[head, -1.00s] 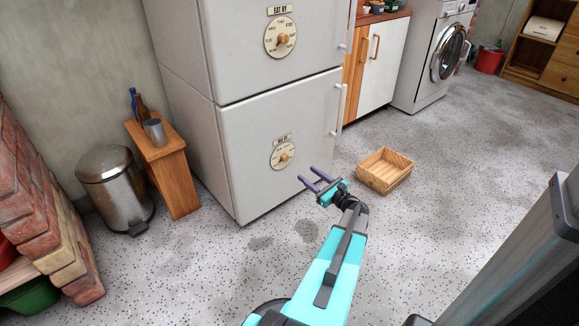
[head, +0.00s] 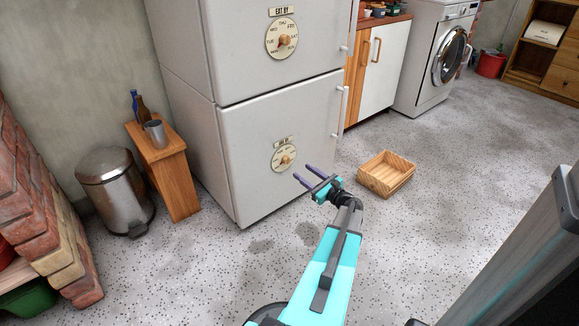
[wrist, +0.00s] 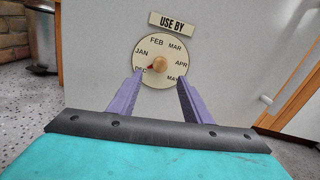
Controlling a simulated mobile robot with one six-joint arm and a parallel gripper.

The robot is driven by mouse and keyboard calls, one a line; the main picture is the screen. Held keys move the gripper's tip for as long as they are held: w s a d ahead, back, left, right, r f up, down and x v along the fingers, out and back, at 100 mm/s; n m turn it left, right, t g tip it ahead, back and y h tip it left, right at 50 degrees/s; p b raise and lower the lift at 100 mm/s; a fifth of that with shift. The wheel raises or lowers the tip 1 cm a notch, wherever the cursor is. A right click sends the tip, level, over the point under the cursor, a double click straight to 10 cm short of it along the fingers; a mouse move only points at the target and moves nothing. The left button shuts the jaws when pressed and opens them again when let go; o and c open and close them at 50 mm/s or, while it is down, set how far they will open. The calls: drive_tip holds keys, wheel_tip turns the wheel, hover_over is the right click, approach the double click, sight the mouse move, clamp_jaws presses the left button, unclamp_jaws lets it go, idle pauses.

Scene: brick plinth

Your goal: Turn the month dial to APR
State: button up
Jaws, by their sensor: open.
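The month dial (head: 284,158) is a round cream disc on the lower door of the grey fridge (head: 240,120), under a plate that reads USE BY in the wrist view (wrist: 173,24). In the wrist view the dial (wrist: 165,43) shows JAN, FEB, MAR, APR and MAY; DEC is partly hidden by a finger. Its tan knob (wrist: 160,63) has a red mark on the left, pointing towards DEC. My gripper (head: 302,173) is open and empty, in front of the door, right of and below the dial in the head view. The knob is beyond the fingertips, between them in the wrist view.
A similar weekday dial (head: 282,38) labelled EAT BY is on the upper door. A wooden crate (head: 387,174) lies on the floor right of my gripper. A wooden stool (head: 165,170) and a metal bin (head: 115,190) stand left of the fridge. Floor before the fridge is clear.

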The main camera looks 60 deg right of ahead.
sight(288, 161)
drive_tip(key=b+x, duration=0.2)
drive_tip(key=x, duration=0.5)
drive_tip(key=shift+w+d+f, duration=0.1)
drive_tip(key=shift+w+f, duration=0.05)
drive_tip(key=shift+w, duration=0.05)
drive_tip(key=shift+x, duration=1.05)
